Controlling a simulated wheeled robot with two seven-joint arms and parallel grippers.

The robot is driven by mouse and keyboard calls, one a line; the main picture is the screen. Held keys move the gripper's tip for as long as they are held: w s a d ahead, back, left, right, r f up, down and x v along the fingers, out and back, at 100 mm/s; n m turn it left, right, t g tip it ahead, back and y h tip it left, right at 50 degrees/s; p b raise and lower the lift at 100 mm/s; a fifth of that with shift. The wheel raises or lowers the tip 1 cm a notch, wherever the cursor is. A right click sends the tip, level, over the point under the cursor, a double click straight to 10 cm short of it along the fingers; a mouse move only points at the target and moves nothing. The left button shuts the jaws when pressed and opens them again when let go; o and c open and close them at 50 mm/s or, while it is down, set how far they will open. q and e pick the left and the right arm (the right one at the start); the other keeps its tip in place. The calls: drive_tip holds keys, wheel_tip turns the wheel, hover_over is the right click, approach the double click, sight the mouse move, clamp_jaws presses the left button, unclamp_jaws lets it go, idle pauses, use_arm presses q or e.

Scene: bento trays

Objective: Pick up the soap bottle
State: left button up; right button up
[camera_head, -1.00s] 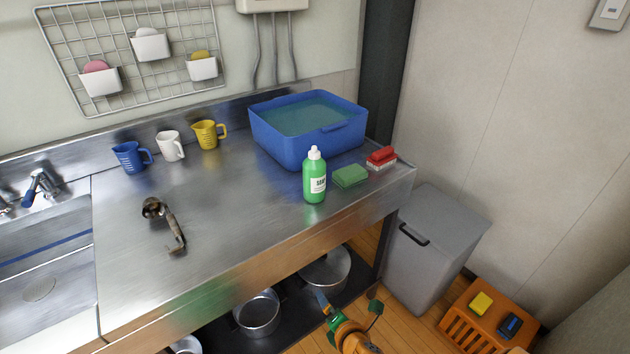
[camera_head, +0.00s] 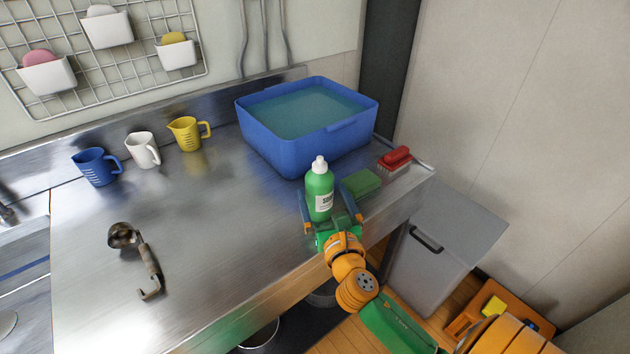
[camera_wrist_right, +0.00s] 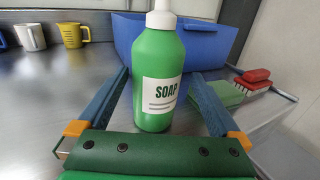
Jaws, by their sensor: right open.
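The green soap bottle (camera_head: 319,192) with a white cap stands upright on the steel counter, in front of the blue basin. My right gripper (camera_head: 328,205) is open, with one blue finger on each side of the bottle. In the right wrist view the bottle (camera_wrist_right: 158,80) stands between the open fingers (camera_wrist_right: 158,100), its SOAP label facing me. Gaps show between the bottle and both fingers. My left gripper is not in view.
The blue basin (camera_head: 300,150) of water stands behind the bottle. A green sponge (camera_head: 361,184) and a red brush (camera_head: 396,157) lie to its right. Several measuring cups stand at the back left. A ladle (camera_head: 143,258) lies on the counter's left part.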

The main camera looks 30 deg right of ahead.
drive_tip(key=shift+w+d+r, duration=0.1)
drive_tip(key=shift+w+r, duration=0.2)
drive_tip(key=x, duration=0.5)
drive_tip(key=shift+w+f, duration=0.15)
drive_tip(key=shift+w, duration=0.05)
drive_tip(key=shift+s, duration=0.1)
drive_tip(key=shift+s, duration=0.1)
drive_tip(key=c, duration=0.3)
clamp_jaws()
